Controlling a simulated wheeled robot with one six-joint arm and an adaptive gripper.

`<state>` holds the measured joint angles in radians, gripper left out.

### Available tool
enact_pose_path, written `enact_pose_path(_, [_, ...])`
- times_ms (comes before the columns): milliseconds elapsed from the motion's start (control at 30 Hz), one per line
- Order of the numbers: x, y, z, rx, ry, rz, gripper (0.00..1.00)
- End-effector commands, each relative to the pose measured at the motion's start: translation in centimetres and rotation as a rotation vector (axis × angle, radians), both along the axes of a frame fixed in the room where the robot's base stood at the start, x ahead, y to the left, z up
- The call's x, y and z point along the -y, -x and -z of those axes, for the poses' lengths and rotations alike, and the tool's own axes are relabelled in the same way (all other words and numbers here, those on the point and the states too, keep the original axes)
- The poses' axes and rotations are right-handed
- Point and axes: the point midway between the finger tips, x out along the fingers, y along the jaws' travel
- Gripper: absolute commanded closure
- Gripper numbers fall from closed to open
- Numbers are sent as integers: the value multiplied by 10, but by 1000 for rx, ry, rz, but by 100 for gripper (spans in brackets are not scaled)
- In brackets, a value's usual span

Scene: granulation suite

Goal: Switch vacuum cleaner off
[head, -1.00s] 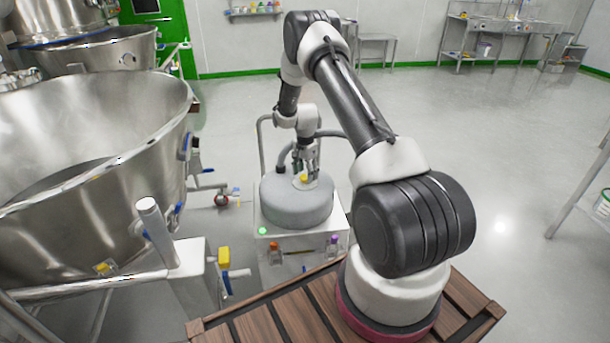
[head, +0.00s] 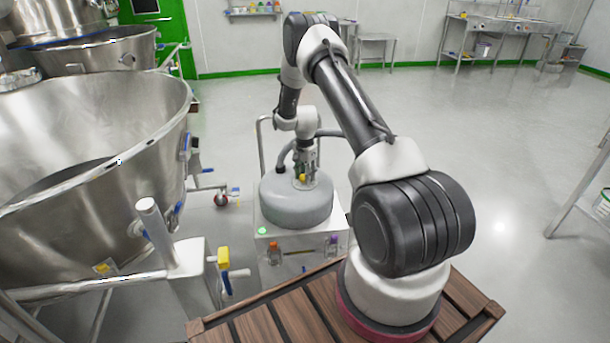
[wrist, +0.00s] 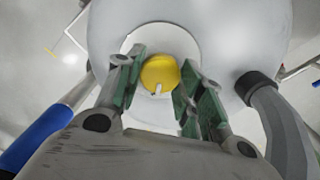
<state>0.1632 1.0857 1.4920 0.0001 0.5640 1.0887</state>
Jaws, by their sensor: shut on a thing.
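The vacuum cleaner (head: 292,210) has a rounded grey top on a pale metal body, below my arm in the middle of the head view. A yellow knob (wrist: 158,72) with a white pointer mark sits on a round white plate (wrist: 190,43) on its top. The mark points to the bottom of the wrist view. My gripper (head: 306,178) reaches down onto the top. Its green-padded fingers are shut on the knob, one on each side, as the wrist view shows (wrist: 161,78). A green light (head: 262,231) glows on the body's front left corner.
A grey hose (wrist: 270,115) and a metal handle (head: 262,150) rise beside the vacuum top. Large steel vessels (head: 80,140) stand close on the left. Open floor (head: 450,130) lies to the right, with steel tables at the back wall.

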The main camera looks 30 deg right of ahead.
Motion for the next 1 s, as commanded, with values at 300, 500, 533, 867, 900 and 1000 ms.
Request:
enact_pose_path(300, [0, 0, 0, 0, 0, -207, 86])
enact_pose_path(500, [0, -1, 0, 0, 0, -395, 86])
enact_pose_path(533, [0, -1, 0, 0, 1, -424, 86])
enact_pose_path(867, [0, -1, 0, 0, 1, -738, 86])
enact_pose_path(900, [0, -1, 0, 0, 1, -776, 86])
enact_pose_path(1000, [0, -1, 0, 0, 1, -871, 86])
